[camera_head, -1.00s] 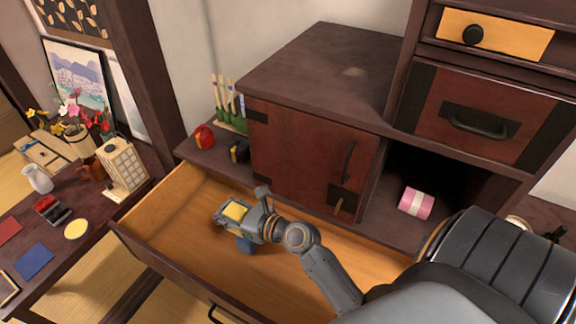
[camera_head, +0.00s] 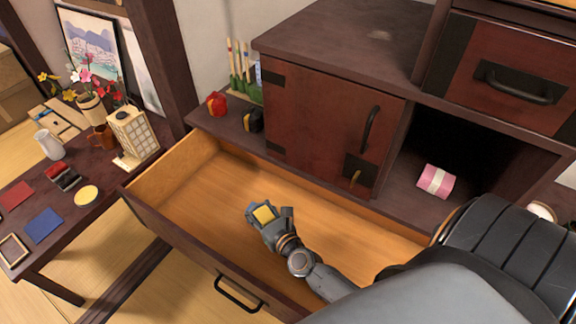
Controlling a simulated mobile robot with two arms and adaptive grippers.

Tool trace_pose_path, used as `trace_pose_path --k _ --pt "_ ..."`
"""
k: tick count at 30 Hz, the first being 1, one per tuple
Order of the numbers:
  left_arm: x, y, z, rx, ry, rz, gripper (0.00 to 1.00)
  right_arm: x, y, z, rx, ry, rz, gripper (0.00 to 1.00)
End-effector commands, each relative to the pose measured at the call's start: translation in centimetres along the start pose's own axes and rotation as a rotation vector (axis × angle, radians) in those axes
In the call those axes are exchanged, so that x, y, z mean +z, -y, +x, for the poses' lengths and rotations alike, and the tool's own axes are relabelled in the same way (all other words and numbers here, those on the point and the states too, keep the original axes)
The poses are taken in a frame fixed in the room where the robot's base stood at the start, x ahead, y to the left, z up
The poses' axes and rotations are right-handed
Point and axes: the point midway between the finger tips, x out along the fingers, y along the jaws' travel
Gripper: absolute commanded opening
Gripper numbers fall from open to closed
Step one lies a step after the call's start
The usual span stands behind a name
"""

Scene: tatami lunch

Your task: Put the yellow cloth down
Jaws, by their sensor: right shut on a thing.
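The yellow cloth (camera_head: 264,214) shows as a small folded yellow patch between the fingers of my right gripper (camera_head: 268,210). The right gripper is shut on it, over the inside of the open wooden drawer (camera_head: 190,205). Whether the cloth touches the drawer floor I cannot tell. Part of the cloth is hidden by the fingers. My left gripper is not in view.
The drawer floor around the gripper is bare. A red-brown cabinet (camera_head: 318,140) stands behind it, with a pink roll (camera_head: 436,181) in the open niche. A low table (camera_head: 75,230) with a lantern (camera_head: 133,136) and small items is at left.

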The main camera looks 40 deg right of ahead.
Motion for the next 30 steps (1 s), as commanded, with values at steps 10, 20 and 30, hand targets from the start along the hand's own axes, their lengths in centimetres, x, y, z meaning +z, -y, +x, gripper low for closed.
trace_pose_path --k 10,20,30 --pt "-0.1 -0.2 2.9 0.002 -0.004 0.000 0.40 -5.8 5.6 -1.8 0.003 0.000 -0.005 0.00" --pt "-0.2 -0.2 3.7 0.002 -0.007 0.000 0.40 -8.6 7.3 -2.2 0.002 0.000 -0.002 0.00" --pt "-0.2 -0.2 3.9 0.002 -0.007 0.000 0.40 -10.8 7.2 -1.8 0.001 0.002 0.001 0.00"
